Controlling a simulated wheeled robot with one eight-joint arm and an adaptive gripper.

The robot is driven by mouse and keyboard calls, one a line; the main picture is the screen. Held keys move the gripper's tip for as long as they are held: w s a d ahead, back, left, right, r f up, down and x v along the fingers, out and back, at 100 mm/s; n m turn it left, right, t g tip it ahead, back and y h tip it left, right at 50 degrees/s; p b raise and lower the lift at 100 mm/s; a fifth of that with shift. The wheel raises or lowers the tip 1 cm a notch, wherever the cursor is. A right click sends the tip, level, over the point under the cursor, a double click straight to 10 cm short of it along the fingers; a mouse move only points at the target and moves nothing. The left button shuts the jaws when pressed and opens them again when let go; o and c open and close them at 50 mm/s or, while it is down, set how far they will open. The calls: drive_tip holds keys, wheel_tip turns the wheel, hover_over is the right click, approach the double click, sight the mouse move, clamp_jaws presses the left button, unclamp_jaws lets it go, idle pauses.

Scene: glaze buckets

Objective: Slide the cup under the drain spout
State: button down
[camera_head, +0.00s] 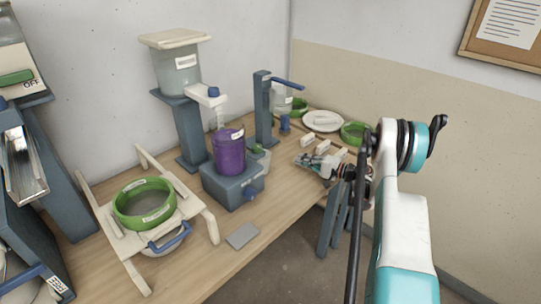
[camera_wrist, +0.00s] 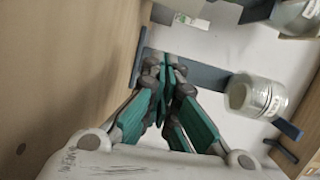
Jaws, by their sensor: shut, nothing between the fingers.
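A small pale cup (camera_head: 264,158) appears to stand behind the purple container, which hides part of it. A white spout arm with a blue cap (camera_head: 212,92) reaches from a clear tank (camera_head: 178,74) over the purple container (camera_head: 229,152). A labelled clear jar (camera_head: 284,102) by a blue post has a blue fitting (camera_head: 284,124) below it. I cannot tell which outlet is the drain spout. The jar seems to show in the wrist view (camera_wrist: 256,95). My gripper (camera_head: 318,163) is at the table's right side, right of the cup and apart from it; its fingers (camera_wrist: 170,72) are together and empty.
The purple container stands on a blue-grey block (camera_head: 233,188). A green-rimmed sieve (camera_head: 146,203) rests on a cream rack at front left. A white plate (camera_head: 322,121) and green rings (camera_head: 354,133) are at the back right. Table between block and gripper looks mostly clear.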

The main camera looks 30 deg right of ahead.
sight(262, 163)
drive_tip(key=shift+s+d+r+m+t, duration=0.1)
drive_tip(key=shift+d+m+t, duration=0.2)
drive_tip(key=shift+d, duration=0.1)
drive_tip(key=shift+w+a, duration=0.25)
drive_tip(key=shift+w, duration=0.1)
drive_tip(key=b+x, duration=0.3)
drive_tip(key=x, duration=0.6)
drive_tip(key=shift+w+a, duration=0.1)
drive_tip(key=a+b, duration=0.1)
drive_tip(key=s+a, duration=0.1)
drive_tip(key=a, duration=0.1)
drive_tip(key=shift+s+b, duration=0.2)
drive_tip(key=shift+b, duration=0.15)
drive_tip(key=shift+s+a+r, duration=0.1)
drive_tip(key=shift+a, duration=0.15)
drive_tip(key=shift+a, duration=0.1)
drive_tip(key=shift+s+a, duration=0.3)
drive_tip(key=shift+a, duration=0.6)
drive_tip(key=shift+d, duration=0.1)
